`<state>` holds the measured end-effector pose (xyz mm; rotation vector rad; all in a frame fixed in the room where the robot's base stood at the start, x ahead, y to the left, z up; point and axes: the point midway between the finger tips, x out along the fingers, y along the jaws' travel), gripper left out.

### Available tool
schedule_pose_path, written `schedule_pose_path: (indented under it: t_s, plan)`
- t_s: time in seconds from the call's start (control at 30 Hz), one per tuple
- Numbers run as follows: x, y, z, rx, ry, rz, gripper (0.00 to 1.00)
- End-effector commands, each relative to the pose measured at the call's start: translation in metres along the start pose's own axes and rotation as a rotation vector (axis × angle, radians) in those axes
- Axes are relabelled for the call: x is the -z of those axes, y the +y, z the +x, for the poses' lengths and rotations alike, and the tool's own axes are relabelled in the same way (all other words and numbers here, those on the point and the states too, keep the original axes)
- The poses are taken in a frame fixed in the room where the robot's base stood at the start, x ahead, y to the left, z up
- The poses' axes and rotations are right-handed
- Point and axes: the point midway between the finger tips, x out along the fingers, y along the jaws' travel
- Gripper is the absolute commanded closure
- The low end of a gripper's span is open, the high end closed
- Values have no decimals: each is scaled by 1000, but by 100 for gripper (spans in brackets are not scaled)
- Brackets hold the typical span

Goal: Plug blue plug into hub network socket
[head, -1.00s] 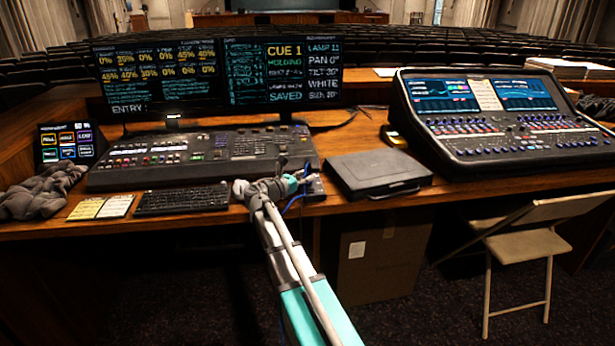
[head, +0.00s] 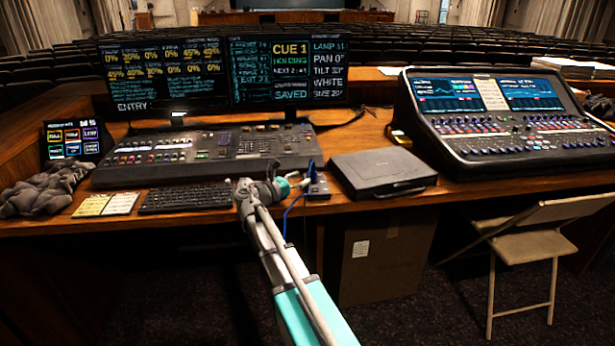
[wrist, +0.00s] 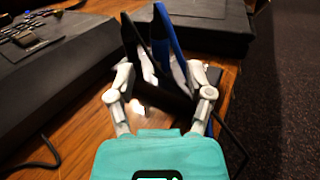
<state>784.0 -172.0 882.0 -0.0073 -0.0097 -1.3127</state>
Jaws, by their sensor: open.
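A small dark hub (head: 320,190) sits at the desk's front edge, left of the black laptop-like case. A blue plug (head: 313,170) shows upright at the hub, with a blue cable (head: 287,213) hanging below the desk edge. My gripper (head: 304,181) is open close beside the hub and plug. Whether the plug is seated in a socket cannot be told, as the fingers and glare hide that spot.
A lighting console (head: 205,153) and a keyboard (head: 187,197) lie left of my gripper. A closed black case (head: 382,172) lies to the right, and a mixing desk (head: 500,125) stands further right. A folding chair (head: 545,240) stands in front.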

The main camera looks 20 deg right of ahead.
Motion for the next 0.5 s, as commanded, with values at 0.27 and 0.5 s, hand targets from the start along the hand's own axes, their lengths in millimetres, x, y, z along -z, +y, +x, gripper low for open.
schedule_pose_path:
  t_s: [0.27,0.5]
  plan:
    - [0,0,-45,-2,1,0,33]
    - [0,-1,-69,-1,2,0,33]
